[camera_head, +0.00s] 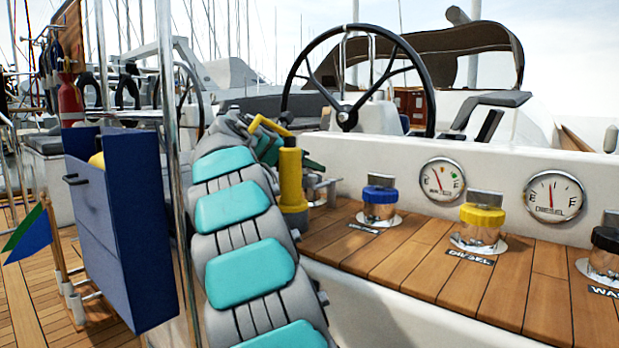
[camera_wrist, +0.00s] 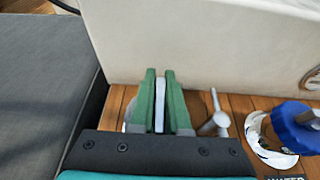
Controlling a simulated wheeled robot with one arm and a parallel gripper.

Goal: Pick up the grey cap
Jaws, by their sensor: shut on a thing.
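My gripper (camera_wrist: 160,74) has two green fingers closed on a thin, pale grey upright piece (camera_wrist: 159,105) in the wrist view. It looks like the grip of the grey cap; the rest of the cap is hidden behind the fingers and the dark wrist plate. In the head view my gripper (camera_head: 312,163) is low over the back left of the wooden ledge, partly hidden by my arm and a yellow upright part. I cannot tell whether the cap is seated or lifted.
On the wooden ledge (camera_head: 400,255) stand a blue cap (camera_head: 380,195), a yellow cap (camera_head: 482,216) and a black cap (camera_head: 607,240). A metal lever (camera_wrist: 214,115) is right of the fingers. A white wall with gauges (camera_head: 553,196) rises behind. A steering wheel (camera_head: 428,75) is farther back.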

